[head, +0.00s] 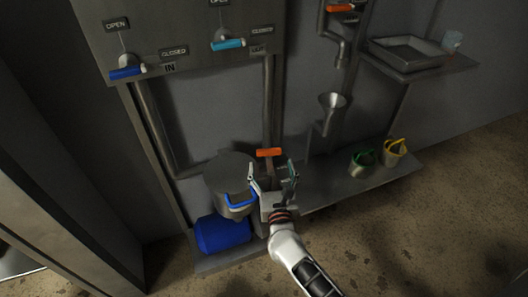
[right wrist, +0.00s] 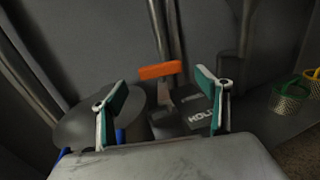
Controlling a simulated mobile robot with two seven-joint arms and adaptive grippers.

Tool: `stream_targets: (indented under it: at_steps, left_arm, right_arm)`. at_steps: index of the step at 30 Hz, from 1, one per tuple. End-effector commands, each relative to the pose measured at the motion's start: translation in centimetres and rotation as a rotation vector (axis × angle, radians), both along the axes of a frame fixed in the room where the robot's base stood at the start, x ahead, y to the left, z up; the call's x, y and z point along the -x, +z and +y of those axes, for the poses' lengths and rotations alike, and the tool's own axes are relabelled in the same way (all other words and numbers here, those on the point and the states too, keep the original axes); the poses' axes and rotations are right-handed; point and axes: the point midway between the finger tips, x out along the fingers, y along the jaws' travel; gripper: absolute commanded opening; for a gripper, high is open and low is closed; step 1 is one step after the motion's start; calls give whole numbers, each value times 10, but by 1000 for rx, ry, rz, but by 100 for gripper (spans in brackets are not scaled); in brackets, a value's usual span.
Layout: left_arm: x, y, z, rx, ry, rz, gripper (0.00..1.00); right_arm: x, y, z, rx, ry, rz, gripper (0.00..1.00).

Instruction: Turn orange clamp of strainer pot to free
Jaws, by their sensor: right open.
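The orange clamp handle (head: 269,152) stands on a metal stem just right of the round-lidded strainer pot (head: 228,172). In the right wrist view the orange handle (right wrist: 160,71) lies level, beyond and between my fingertips. My right gripper (head: 272,177) is open and empty, with its fingers on either side of the stem's line, short of the handle; no contact shows. The pot's lid (right wrist: 80,125) shows at the left in the wrist view, partly behind a finger. A dark plate with partly hidden lettering, "HOL", lies behind the right finger. My left gripper is out of view.
A blue drum (head: 222,234) lies below the pot. Blue (head: 126,72) and cyan (head: 229,43) valve handles are on the panel above. A funnel (head: 333,101) stands right of the clamp. Green (head: 363,162) and yellow-handled (head: 395,150) baskets stand on the ledge at the right.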

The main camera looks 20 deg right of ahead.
Motion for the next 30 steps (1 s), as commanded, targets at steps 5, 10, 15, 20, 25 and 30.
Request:
stream_targets:
  at_steps: [5, 10, 15, 20, 25, 30]
  left_arm:
    - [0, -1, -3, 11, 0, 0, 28]
    - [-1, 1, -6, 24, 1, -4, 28]
    - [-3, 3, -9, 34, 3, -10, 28]
    - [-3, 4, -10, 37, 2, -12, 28]
    - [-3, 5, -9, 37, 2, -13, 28]
    - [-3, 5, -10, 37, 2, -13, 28]
  right_arm:
    - [-25, -2, -6, 4, 0, 2, 75]
    - [-50, -3, -11, 3, 0, 3, 75]
    - [-65, -2, -15, 6, 1, 2, 75]
    - [-70, -1, -16, 5, 0, 1, 75]
    - [-70, 0, -16, 5, 0, 0, 75]
    - [-70, 0, -16, 6, 0, 0, 39]
